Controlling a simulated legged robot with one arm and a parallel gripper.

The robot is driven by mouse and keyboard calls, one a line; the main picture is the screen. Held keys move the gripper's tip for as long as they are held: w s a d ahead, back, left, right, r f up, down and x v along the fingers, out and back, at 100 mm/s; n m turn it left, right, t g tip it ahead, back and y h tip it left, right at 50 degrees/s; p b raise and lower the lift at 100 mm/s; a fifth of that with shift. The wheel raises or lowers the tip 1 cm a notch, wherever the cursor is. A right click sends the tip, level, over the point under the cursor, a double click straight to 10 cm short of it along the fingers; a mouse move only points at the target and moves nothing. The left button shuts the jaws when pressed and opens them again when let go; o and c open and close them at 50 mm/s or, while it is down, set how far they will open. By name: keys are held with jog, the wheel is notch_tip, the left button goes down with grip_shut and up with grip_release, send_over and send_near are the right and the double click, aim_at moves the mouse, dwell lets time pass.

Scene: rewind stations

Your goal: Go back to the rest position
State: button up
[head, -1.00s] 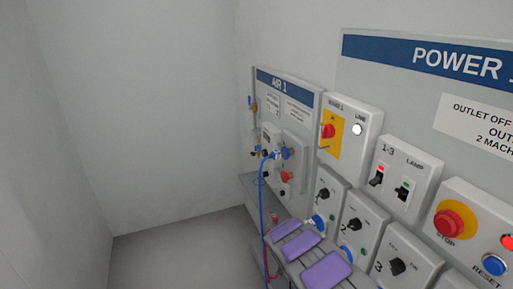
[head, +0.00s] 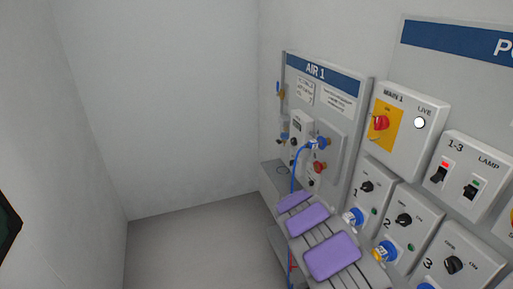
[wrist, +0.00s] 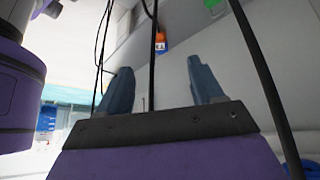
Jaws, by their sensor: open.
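My gripper (wrist: 161,85) shows in the wrist view with its two blue-grey fingers spread apart. Nothing is between the fingers. Dark cables cross the view close to the fingers. An orange and blue object (wrist: 160,42) shows small beyond the fingertips. I cannot make out my gripper in the head view, so its place relative to the panels cannot be told.
The AIR 1 panel (head: 334,100) with a blue hose (head: 294,170) and the power panel (head: 440,60) line the right wall. A dark object (head: 8,215) cuts in at the left edge. Grey floor (head: 190,250) is clear between walls.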

jog(key=s+d+r+n+y, duration=0.1)
jog(key=s+d+r+n, duration=0.15)
jog(key=s+r, duration=0.45)
jog(key=s+d+r+n, duration=0.1)
jog(key=s+r+n, duration=0.25)
jog(key=r, duration=0.85)
jog(key=s+a+r+n+y, duration=0.1)
jog(key=s+a+n, duration=0.3)
jog(key=s, duration=0.4)
jog(key=s+a+r+n+y, duration=0.2)
jog(key=s+a+r+n, duration=0.2)
jog(key=s, duration=0.4)
jog(key=s+a+r+n+t+y, duration=0.1)
jog(key=s+a+r+n+y, duration=0.1)
jog(key=s+a+n, duration=0.4)
jog(key=s+n, duration=0.1)
jog(key=s, duration=0.2)
jog(key=shift+a+r+n, duration=0.15)
jog(key=shift+a+n, duration=0.05)
jog(key=shift+n, duration=0.1)
